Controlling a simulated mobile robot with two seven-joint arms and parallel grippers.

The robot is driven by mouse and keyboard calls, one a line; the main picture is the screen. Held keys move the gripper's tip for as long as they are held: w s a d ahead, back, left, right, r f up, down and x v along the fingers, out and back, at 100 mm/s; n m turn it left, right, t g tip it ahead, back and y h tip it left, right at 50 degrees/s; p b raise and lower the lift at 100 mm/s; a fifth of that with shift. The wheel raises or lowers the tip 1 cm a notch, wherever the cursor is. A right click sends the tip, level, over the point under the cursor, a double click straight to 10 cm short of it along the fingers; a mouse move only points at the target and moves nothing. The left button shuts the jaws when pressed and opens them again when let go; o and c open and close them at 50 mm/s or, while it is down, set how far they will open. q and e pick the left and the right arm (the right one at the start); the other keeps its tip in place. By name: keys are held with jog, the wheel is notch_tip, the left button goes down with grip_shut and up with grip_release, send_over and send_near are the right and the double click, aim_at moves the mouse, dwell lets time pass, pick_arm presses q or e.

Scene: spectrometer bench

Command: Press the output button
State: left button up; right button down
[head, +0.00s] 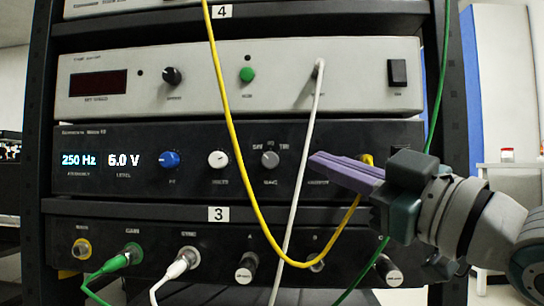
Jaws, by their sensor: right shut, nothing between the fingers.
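The black generator unit (120,135) has lit displays reading 250 Hz and 6.0 V, with a blue knob (169,159), a white knob (218,159) and a grey knob (270,159). My right gripper (318,165) comes in from the right. Its purple fingers are shut and empty, pointing left across the right part of this unit's front. A small label shows just below the fingertips, too small to read surely. I see no output button; the fingers may hide it. I cannot tell whether the fingertips touch the panel. My left gripper is out of view.
A yellow cable (234,150) and a white cable (301,150) hang across the fronts near the fingers. A green cable (437,90) hangs at the right. A light grey unit (210,65) sits above; a black unit (215,250) with plugs sits below, past shelf label 3.

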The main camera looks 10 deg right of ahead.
jog(key=s+a+p, duration=0.1)
jog(key=s+p, duration=0.2)
jog(key=s, duration=0.2)
jog(key=shift+s+a+p, duration=0.3)
jog(key=shift+s+a, duration=0.05)
jog(key=shift+s, duration=0.05)
